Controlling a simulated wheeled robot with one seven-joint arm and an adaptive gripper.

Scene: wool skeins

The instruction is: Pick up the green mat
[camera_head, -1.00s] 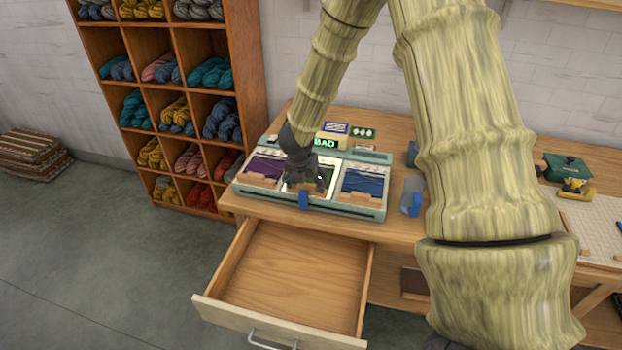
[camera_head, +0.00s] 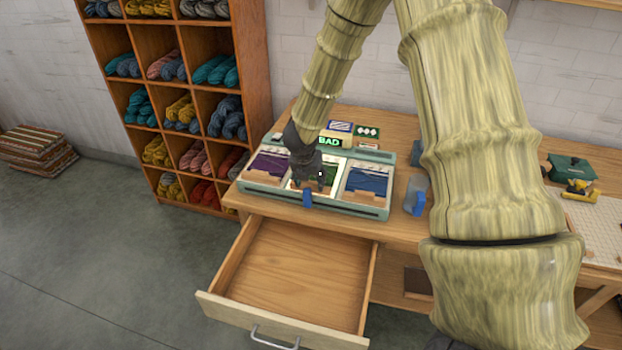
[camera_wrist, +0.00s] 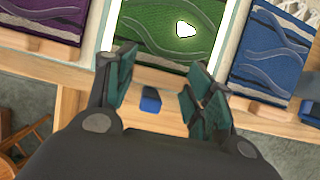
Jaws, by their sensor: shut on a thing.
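The green mat (camera_head: 327,173) lies in the middle bay of the teal tray (camera_head: 360,211), between a purple mat (camera_head: 268,163) and a blue mat (camera_head: 368,182). In the wrist view the green mat (camera_wrist: 165,30) has wavy ridges, a bright spot and a lit white border. A wooden tab (camera_wrist: 160,80) is at its near edge. My gripper (camera_wrist: 166,88) is shut on this tab, one finger on each side; in the head view my gripper (camera_head: 308,182) covers part of the mat. I cannot tell whether the mat is raised off the tray.
An open, empty drawer (camera_head: 290,275) juts out below. A blue-handled clear container (camera_head: 415,195) stands right of the tray. A yarn shelf (camera_head: 180,110) is at the left.

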